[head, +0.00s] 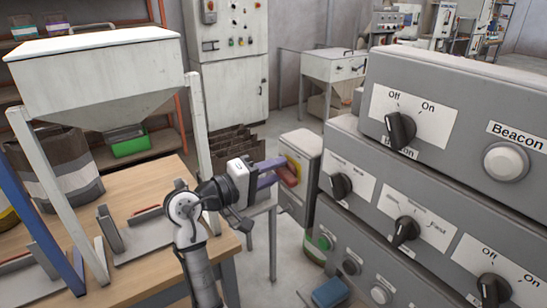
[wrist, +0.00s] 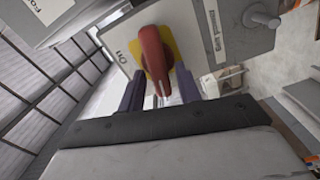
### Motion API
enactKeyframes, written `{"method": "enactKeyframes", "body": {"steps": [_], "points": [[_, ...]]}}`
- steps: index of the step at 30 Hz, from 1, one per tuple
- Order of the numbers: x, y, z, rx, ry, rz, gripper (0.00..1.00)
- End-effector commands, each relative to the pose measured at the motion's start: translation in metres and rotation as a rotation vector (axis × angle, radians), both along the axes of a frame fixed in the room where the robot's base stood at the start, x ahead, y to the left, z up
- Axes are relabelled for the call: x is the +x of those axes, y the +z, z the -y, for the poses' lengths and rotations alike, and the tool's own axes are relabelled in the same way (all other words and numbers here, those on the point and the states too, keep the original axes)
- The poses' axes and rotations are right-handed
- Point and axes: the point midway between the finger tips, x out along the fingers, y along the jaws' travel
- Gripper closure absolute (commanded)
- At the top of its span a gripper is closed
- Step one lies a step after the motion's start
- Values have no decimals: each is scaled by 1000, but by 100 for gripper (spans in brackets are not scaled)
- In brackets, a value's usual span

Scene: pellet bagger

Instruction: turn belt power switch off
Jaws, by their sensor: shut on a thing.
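The belt power switch is a red rotary handle (wrist: 153,50) on a yellow plate (wrist: 172,45), on the front of a grey box (head: 305,150). In the wrist view the handle's long side runs nearly up and down the picture. A sideways "On" label (wrist: 122,54) is left of it; I see no "Off" label. My gripper (head: 275,173) reaches the box from the left in the head view. In the wrist view its two purple fingers (wrist: 156,76) are on either side of the red handle, shut on it. The fingers partly hide the switch in the head view.
Grey control panels with black knobs, such as the beacon knob (head: 401,129), stand close at the right. A wooden table (head: 165,240) with metal fixtures and a white hopper (head: 100,70) are at the left.

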Motion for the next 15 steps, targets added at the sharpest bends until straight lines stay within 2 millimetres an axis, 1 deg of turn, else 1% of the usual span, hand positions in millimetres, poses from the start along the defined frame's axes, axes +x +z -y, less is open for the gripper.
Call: {"method": "enactKeyframes", "body": {"steps": [1, 6, 15], "points": [[0, 3, 1, -20, -3, -32, 89], [0, 1, 1, -77, -3, -110, 89], [0, -3, 1, -128, -4, -179, 89]]}}
